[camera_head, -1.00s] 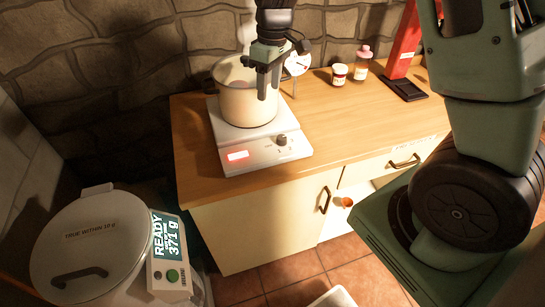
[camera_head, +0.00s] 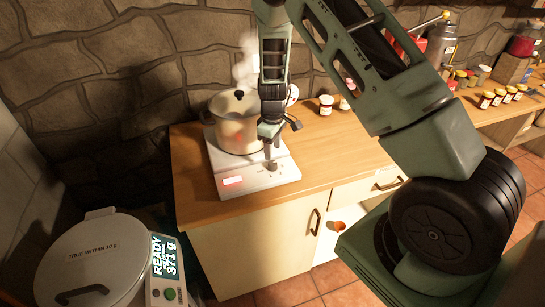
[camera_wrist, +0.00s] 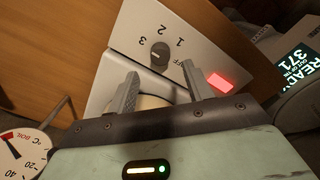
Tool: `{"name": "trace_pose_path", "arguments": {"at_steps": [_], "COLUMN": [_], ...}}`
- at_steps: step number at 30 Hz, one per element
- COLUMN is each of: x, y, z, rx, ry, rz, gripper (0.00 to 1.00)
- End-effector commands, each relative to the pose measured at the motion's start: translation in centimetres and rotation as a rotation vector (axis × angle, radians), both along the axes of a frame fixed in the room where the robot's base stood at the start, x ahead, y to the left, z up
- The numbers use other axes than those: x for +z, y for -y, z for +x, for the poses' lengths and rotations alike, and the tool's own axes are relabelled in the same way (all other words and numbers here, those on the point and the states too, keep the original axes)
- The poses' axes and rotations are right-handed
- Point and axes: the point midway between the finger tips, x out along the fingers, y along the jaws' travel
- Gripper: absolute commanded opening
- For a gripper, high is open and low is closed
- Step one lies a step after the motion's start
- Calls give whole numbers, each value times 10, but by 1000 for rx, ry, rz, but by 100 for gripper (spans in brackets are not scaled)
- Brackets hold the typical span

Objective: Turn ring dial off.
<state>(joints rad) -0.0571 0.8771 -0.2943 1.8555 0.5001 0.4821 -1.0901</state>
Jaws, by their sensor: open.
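The ring dial (camera_wrist: 159,55) is a dark round knob on the white hot plate (camera_wrist: 118,60), with the marks OFF, 1, 2 and 3 around it. A pale line shows on its face, but I cannot tell exactly which mark it points to. A red display (camera_wrist: 219,80) glows beside it. In the head view my gripper (camera_head: 271,152) is over the front of the plate, at the dial, and partly hides it. In the wrist view the fingers of my gripper (camera_wrist: 160,69) are apart and empty, with the dial just beyond their tips. Contact is not visible.
A steaming pot (camera_head: 234,134) stands on the plate behind my gripper. A round gauge (camera_wrist: 18,153) is close by. Jars (camera_head: 326,105) stand further right on the wooden counter (camera_head: 330,150). A scale display (camera_head: 165,257) reads 371 g at lower left.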

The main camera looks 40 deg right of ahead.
Motion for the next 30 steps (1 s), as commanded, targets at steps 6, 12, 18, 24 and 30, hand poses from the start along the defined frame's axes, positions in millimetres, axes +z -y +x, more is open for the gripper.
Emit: {"name": "trace_pose_path", "arguments": {"at_steps": [6, 12, 18, 24, 30], "x": [-36, -53, -57, -57, -57], "y": [0, 0, 0, -1, -1], "z": [-1, 0, 0, 0, 0], "rx": [1, 1, 0, 0, 0], "ry": [-4, -1, 1, 0, 0], "rz": [0, 0, 0, 1, 1], "gripper": [51, 51, 51, 34, 6]}}
